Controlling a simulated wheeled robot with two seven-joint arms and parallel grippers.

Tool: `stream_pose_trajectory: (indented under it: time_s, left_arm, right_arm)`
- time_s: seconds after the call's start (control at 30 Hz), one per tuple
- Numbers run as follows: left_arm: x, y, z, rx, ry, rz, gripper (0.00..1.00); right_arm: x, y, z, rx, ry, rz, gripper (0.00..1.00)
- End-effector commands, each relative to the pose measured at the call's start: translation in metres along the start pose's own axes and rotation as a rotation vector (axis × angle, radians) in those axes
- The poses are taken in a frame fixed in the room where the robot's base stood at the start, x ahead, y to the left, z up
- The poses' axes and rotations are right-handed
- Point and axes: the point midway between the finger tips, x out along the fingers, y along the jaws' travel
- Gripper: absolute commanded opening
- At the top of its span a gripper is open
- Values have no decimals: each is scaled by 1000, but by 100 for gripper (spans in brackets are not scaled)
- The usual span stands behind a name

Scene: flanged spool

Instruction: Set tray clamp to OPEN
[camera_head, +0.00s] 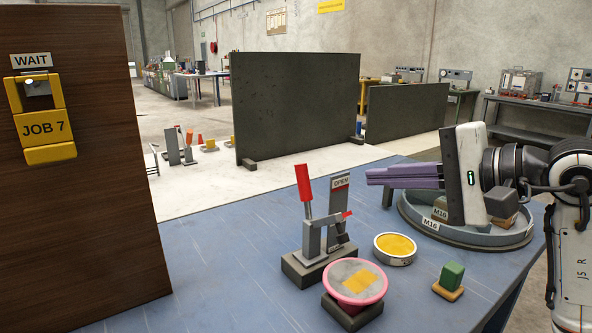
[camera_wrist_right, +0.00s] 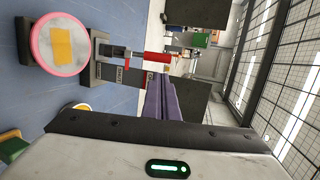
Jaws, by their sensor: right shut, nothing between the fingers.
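The tray clamp (camera_head: 313,240) is a grey toggle clamp on a dark block on the blue table. Its red handle (camera_head: 304,190) points up, leaning slightly left. The right wrist view shows the red handle (camera_wrist_right: 157,58) lying sideways in the picture. My right gripper (camera_head: 368,176), with purple fingers, is shut and empty, right of the OPEN plate and apart from the handle. My left gripper is not in view.
A pink-rimmed disc (camera_head: 355,281) on a dark block stands close in front of the clamp. A yellow-topped round tin (camera_head: 395,248) and a green block (camera_head: 452,275) lie to the right. A round grey tray (camera_head: 470,238) holding blocks is under my right arm.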

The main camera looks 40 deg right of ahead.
Motion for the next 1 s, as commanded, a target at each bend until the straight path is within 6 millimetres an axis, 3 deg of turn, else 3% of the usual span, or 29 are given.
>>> stream_pose_trajectory:
  time_s: [0.17,0.33,0.7,1.0]
  left_arm:
    - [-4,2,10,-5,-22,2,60]
    - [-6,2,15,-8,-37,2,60]
    - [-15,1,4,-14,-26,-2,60]
    - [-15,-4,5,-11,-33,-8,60]
  right_arm:
    - [17,0,0,3,-3,4,0]
    - [47,0,1,3,-4,4,0]
    - [112,-2,0,4,-3,1,0]
    - [138,0,0,2,-1,1,0]
